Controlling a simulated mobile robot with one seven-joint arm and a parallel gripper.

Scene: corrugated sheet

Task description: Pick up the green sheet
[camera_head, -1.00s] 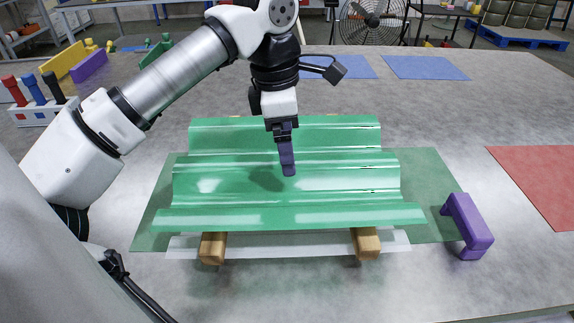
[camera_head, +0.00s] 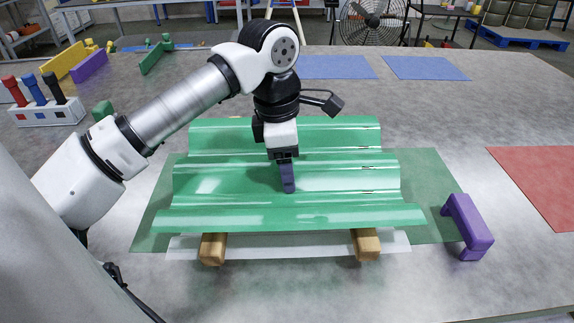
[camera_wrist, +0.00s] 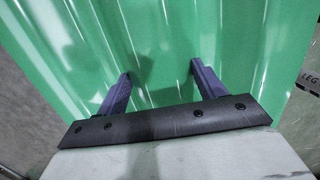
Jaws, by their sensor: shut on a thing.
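The green sheet (camera_head: 340,179) is corrugated and lies level on wooden bars in the middle of the table. My gripper (camera_head: 288,190) points down onto the middle of the sheet, with its fingertips at a ridge. In the wrist view, the two fingers (camera_wrist: 160,76) are spaced apart and shut on the green sheet (camera_wrist: 155,38), one finger on each side of a raised ridge. The exact contact at the fingertips is hard to see. The sheet still rests on its supports.
Wooden bars (camera_head: 212,249) and a pale sheet (camera_head: 300,245) show under the front edge. A purple bracket (camera_head: 468,227) stands close to the right. A green mat (camera_head: 440,178) lies beneath, and a red mat (camera_head: 545,180) lies at right. A tool rack (camera_head: 48,112) stands far left.

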